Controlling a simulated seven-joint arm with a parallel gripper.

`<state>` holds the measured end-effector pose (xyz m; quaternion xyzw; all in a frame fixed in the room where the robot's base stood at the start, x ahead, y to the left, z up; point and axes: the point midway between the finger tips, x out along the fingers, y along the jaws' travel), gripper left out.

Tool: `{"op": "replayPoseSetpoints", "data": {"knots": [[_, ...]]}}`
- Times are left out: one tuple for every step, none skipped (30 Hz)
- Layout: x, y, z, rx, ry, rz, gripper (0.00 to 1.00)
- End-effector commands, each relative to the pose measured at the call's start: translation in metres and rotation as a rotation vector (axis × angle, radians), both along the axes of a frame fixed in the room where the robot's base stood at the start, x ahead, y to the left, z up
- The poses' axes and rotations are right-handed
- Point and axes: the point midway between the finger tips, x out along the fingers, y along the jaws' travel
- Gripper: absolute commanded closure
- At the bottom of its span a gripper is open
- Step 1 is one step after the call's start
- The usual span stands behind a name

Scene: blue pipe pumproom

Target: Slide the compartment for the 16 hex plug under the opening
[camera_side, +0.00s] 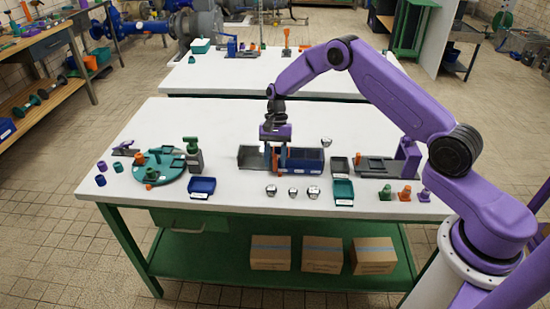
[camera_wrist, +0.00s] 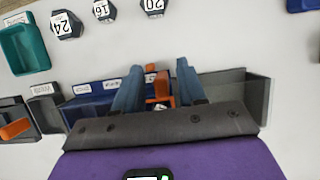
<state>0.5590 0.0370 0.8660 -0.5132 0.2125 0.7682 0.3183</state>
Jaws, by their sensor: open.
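A blue slider block (camera_side: 305,160) with several labelled compartments sits in a long grey rail (camera_side: 250,157) in mid-table. In the wrist view the blue block (camera_wrist: 92,110) is left of my fingers and bare grey rail (camera_wrist: 245,92) is right. My gripper (camera_side: 277,150) is over the block's left end. In the wrist view my gripper (camera_wrist: 159,90) is open, its fingers either side of an orange upright piece (camera_wrist: 161,103); contact cannot be told. The 16 hex plug (camera_wrist: 104,11) lies on the table between the 24 and 20 plugs. Compartment labels are too small to read; the opening is hidden.
The 24 plug (camera_wrist: 67,24) and 20 plug (camera_wrist: 153,7) lie in front of the rail. Another silver plug (camera_side: 326,142) lies behind it. A teal tray (camera_side: 344,192) and a dark tray (camera_side: 340,167) stand right. A green round fixture (camera_side: 150,178) stands left.

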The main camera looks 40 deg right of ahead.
Motion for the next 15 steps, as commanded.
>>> {"op": "replayPoseSetpoints", "data": {"knots": [[0.0000, 0.0000, 0.0000, 0.000, 0.000, 0.000, 0.60], [0.0000, 0.0000, 0.0001, 0.000, 0.000, 0.000, 0.60], [0.0000, 0.0000, 0.0001, 0.000, 0.000, 0.000, 0.63], [0.0000, 0.0000, 0.0002, 0.000, 0.000, 0.000, 0.73], [0.0000, 0.0000, 0.0002, 0.000, 0.000, 0.000, 0.82], [0.0001, 0.0001, 0.0003, 0.000, 0.000, 0.000, 0.95], [0.0000, 0.0000, 0.0003, 0.000, 0.000, 0.000, 1.00], [0.0000, 0.0000, 0.0003, 0.000, 0.000, 0.000, 1.00], [0.0000, 0.0000, 0.0004, 0.000, 0.000, 0.000, 1.00], [0.0000, 0.0000, 0.0004, 0.000, 0.000, 0.000, 1.00], [0.0001, 0.0000, 0.0004, 0.000, 0.000, 0.000, 1.00], [0.0005, 0.0005, 0.0004, 0.000, 0.000, 0.000, 1.00], [0.0012, 0.0012, 0.0004, 0.000, 0.000, 0.001, 1.00], [0.0023, 0.0023, 0.0003, 0.000, -0.001, 0.001, 1.00], [0.0045, 0.0047, 0.0003, 0.000, -0.001, 0.002, 1.00]]}}
